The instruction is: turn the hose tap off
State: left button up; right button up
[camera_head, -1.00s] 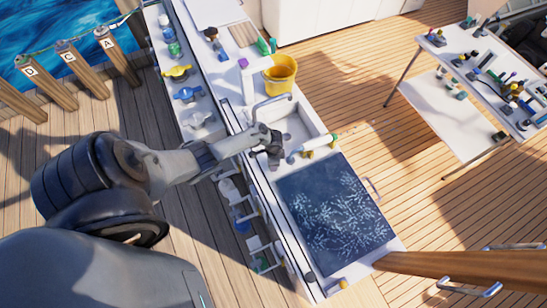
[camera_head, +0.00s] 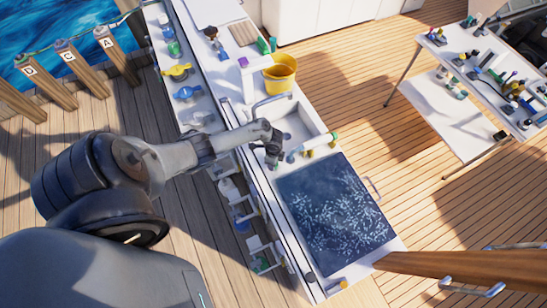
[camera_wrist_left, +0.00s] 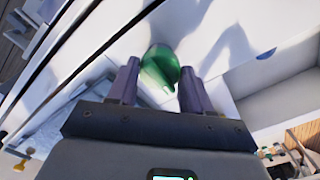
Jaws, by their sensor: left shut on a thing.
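A green rounded knob (camera_wrist_left: 160,68) with a pointed lever shows in the left wrist view, on a white surface. I take it for the hose tap's handle. In the head view my left gripper (camera_head: 273,158) points down at the left edge of the sink, and the arm and gripper hide the green knob there. My right gripper is in neither view.
A sink (camera_head: 299,124) with a curved metal spout (camera_head: 272,98) lies beside my gripper. A pale cylinder with a green end (camera_head: 318,143) is close on the right. A yellow bucket (camera_head: 280,76) stands behind, and a dark speckled panel (camera_head: 333,215) lies in front.

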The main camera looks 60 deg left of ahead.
pick_arm(q)
jog(key=o, duration=1)
jog(key=shift+o, duration=0.2)
jog(key=shift+r, duration=0.3)
notch_tip(320, 180, up, 9)
jog(key=p, duration=0.3)
jog(key=shift+f, duration=0.15)
jog(key=shift+r, duration=0.7)
